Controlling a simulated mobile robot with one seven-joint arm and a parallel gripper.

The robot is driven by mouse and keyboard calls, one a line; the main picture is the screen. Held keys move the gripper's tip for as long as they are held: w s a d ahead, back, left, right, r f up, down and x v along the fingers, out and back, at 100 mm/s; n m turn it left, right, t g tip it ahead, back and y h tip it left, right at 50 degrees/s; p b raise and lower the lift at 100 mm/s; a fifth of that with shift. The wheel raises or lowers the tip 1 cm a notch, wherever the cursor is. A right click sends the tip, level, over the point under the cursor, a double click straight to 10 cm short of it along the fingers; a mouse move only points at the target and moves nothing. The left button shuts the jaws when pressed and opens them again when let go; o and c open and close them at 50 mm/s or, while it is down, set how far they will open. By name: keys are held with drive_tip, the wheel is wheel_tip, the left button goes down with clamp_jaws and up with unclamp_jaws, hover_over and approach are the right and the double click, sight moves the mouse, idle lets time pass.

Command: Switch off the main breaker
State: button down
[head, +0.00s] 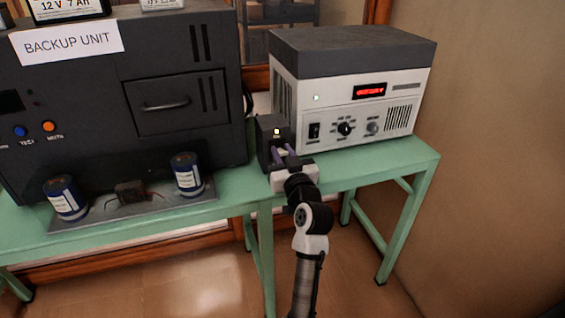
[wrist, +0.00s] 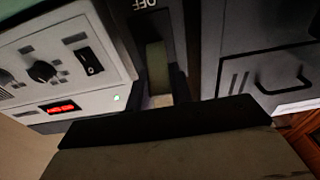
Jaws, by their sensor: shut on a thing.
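The main breaker (head: 264,140) is a small dark box on the green table, between the backup unit and the white instrument. A small light glows near the top of its front. In the wrist view the breaker's dark housing (wrist: 178,40) carries an upside-down OFF label, with a pale greenish lever (wrist: 156,62) in its slot. My gripper (head: 284,153) is at the front of the breaker, shut on the lever. The fingers and my wrist hide the lower front, so the lever's exact position cannot be told.
The black backup unit (head: 185,60) stands close on the left, with a metal tray (head: 150,208) and blue cans (head: 187,174) before it. The white instrument (head: 350,90) with a red display stands close on the right. The green table's (head: 385,163) front right is bare.

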drive_tip(key=shift+s+f+t+y+b, duration=0.15)
drive_tip(key=shift+f+t+b, duration=0.55)
drive_tip(key=shift+b, duration=2)
drive_tip(key=shift+s+f+t+y+b, duration=0.2)
drive_tip(key=shift+f+t+b, duration=0.5)
drive_tip(key=shift+b, duration=1.95)
drive_tip(key=t+b, duration=0.1)
drive_tip(key=b, duration=0.2)
drive_tip(key=shift+w+y+b, duration=0.1)
drive_tip(key=shift+y+b, duration=0.15)
drive_tip(key=shift+b, duration=0.15)
drive_tip(key=shift+t+b, duration=0.4)
drive_tip(key=shift+b, duration=0.85)
drive_tip(key=shift+r, duration=0.15)
drive_tip(key=c, duration=1.2)
unclamp_jaws()
drive_tip(key=shift+c, duration=0.2)
